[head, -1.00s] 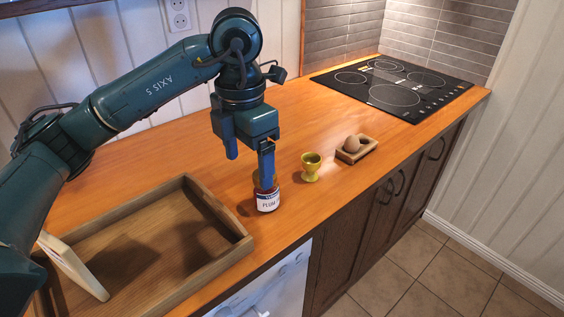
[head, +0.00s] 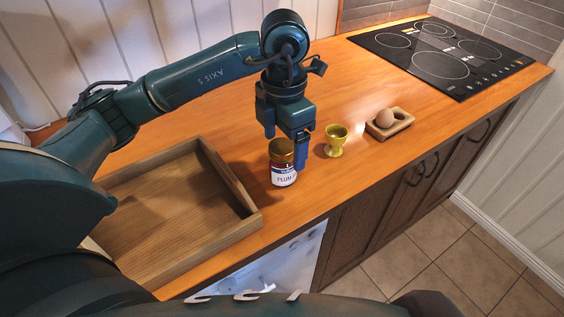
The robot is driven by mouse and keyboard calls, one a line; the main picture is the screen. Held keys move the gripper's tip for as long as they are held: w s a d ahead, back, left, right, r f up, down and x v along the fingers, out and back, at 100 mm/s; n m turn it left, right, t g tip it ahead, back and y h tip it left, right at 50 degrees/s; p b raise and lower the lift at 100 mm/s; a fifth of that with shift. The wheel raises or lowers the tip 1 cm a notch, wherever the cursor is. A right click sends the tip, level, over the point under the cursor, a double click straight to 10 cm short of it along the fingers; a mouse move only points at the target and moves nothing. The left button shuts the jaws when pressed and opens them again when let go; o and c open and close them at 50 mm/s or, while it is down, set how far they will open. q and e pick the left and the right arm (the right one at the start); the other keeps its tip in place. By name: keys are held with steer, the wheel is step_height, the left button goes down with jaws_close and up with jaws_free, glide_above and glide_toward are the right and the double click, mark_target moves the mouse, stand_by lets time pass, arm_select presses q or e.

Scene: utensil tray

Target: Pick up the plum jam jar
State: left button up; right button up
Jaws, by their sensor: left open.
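The plum jam jar (head: 283,178), with a gold lid and a white label reading PLUM, stands upright on the wooden counter. My left gripper (head: 285,148) is open and points down at the jar. One blue finger hangs just behind and left of the lid, and the other comes down along the jar's right side, covering part of its edge. I cannot tell whether either finger touches the jar. My right gripper is not in view.
A wooden tray (head: 248,226) lies left of the jar. A yellow-green egg cup (head: 335,142) stands close to the right, then an egg (head: 384,118) in a wooden holder (head: 402,121). A black hob (head: 470,82) is farther back. The counter's front edge is near the jar.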

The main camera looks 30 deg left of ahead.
arm_select(q)
steer(key=f, duration=0.4)
steer(key=shift+w+a+f+p, duration=0.2)
steer(key=shift+a+f+p, duration=0.1)
steer(key=shift+f+p, duration=0.1)
steer(key=c, duration=1.3)
